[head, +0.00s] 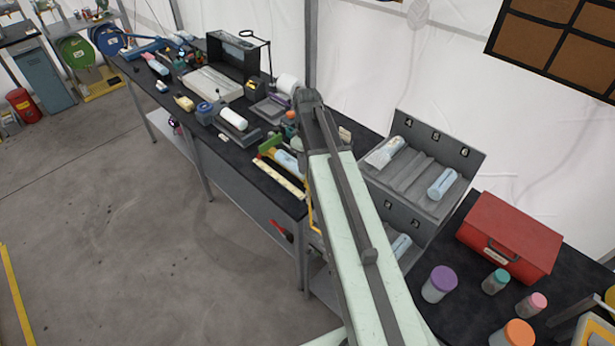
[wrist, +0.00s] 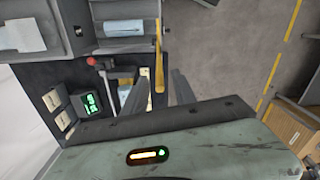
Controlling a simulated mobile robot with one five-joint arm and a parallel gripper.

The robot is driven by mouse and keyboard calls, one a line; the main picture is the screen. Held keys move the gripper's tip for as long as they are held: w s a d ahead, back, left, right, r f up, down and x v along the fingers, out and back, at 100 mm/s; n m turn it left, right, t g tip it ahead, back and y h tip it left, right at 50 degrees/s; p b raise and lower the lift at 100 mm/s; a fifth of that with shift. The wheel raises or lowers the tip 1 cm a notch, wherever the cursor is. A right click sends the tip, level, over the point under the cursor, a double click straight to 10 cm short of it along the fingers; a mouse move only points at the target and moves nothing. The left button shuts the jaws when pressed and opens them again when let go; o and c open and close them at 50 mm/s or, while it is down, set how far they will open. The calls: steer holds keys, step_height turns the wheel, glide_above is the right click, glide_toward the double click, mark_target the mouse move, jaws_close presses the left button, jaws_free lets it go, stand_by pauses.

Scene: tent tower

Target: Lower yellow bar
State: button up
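A thin yellow bar (wrist: 158,50) runs nearly upright in the wrist view, in front of a grey rack. Its lower end lies between the two fingers of my gripper (wrist: 157,82). The fingers are apart with a gap around the bar; I cannot tell whether either touches it. In the head view, a thin yellow bar (head: 311,207) shows just left of my pale green arm, beside the bench end. My arm hides part of it, and my gripper is not visible there.
A grey numbered rack (head: 465,158) holds light blue cylinders. A red toolbox (head: 510,237) and several capped jars stand at the right. A long bench (head: 200,140) is crowded with tools. In the wrist view, a red knob (wrist: 92,62) is left of the bar. Floor (head: 120,220) at left is clear.

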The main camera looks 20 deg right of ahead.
step_height(320, 180, down, 6)
steer(key=b, duration=0.4)
steer(key=shift+r, duration=0.15)
steer(key=shift+d+r, duration=0.1)
steer(key=shift+s, duration=0.1)
jaws_close()
stand_by(0.8)
